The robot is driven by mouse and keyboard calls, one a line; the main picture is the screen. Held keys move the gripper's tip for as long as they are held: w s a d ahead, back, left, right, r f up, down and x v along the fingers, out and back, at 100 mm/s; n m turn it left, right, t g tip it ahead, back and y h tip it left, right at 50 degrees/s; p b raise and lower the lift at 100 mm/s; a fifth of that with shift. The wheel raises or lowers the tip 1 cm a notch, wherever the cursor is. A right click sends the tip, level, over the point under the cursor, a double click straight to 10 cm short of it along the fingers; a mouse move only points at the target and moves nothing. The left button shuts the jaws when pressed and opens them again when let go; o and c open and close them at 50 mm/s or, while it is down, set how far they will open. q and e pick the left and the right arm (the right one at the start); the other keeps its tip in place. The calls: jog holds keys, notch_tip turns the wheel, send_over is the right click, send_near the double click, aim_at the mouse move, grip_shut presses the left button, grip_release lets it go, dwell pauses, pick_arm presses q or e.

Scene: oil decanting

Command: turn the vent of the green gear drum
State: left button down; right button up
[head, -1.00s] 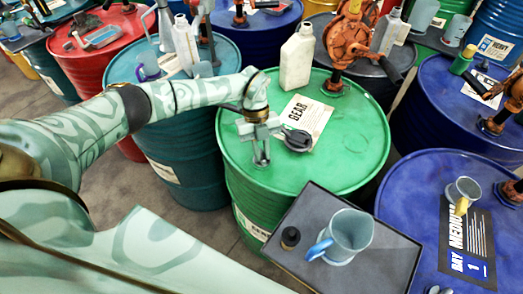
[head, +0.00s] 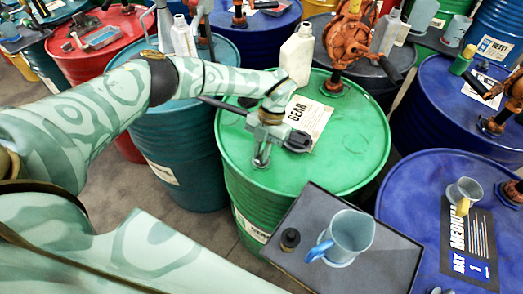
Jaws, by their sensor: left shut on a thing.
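The green gear drum (head: 345,155) stands in the middle of the head view, with a white "GEAR" label sheet (head: 312,118) on its lid. My left arm reaches in from the left over the drum's lid. My left gripper (head: 262,158) points down near the lid's left edge and is shut. The vent itself is hidden at the fingertips, so what the jaws hold is hard to make out; it is most likely the vent. A dark round part (head: 298,141) shows right beside the gripper. My right gripper is not in view.
A cream bottle (head: 297,55) and an orange hand pump (head: 347,40) stand at the back of the green lid. A dark tray (head: 385,262) in front holds a light blue jug (head: 348,237) and a small black cap (head: 290,240). Blue drums stand close on the right.

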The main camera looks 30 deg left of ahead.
pick_arm(q)
jog(key=shift+m, duration=0.6)
jog(key=shift+y, duration=0.3)
jog(key=c, duration=1.4)
grip_release()
jog(key=v, duration=1.6)
jog(key=shift+r, duration=0.2)
jog(key=shift+f, duration=0.1)
